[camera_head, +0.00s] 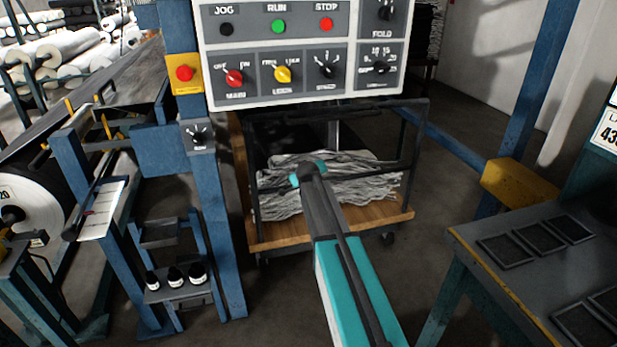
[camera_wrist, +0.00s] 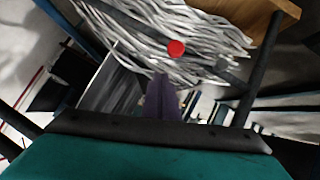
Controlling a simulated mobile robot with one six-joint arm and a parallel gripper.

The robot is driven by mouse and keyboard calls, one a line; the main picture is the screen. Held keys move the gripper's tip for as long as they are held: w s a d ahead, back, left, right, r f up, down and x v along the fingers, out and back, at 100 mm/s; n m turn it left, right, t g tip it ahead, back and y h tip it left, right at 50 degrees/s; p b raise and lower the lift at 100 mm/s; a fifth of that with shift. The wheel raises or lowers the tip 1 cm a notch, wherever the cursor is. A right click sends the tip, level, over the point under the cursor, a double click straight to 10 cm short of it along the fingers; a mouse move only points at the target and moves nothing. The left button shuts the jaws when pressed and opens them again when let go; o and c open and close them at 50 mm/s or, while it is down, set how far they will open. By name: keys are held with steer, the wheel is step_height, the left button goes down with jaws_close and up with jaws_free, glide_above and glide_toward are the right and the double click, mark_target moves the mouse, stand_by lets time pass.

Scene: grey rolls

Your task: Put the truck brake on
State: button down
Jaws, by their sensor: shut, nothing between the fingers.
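The truck is a low wooden-decked cart (camera_head: 285,240) with a dark tube frame and small wheels, loaded with grey-white strips (camera_head: 350,195). In the wrist view, a corner of its wooden deck (camera_wrist: 281,9) shows at top right. A round red knob (camera_wrist: 176,48) shows against the strips; it may be the brake, but I cannot tell what it is fixed to. I cannot make it out in the head view. My gripper (camera_wrist: 163,80) is shut and empty, just below the knob in the picture; contact cannot be told. In the head view my arm reaches over the truck and hides part of its load.
A control panel (camera_head: 280,55) hangs above the truck, with a blue post (camera_head: 215,220) to its left. A grey bench (camera_head: 500,255) with dark trays stands at right. A blue stand (camera_head: 175,270) with several dark bottles is at left. Floor shows between truck and bench.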

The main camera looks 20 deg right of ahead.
steer(key=d+v, duration=0.1)
steer(key=v, duration=0.7)
steer(key=shift+s+r, duration=0.25)
steer(key=shift+r, duration=0.1)
steer(key=shift+a, duration=0.1)
steer(key=shift+a+r, duration=0.1)
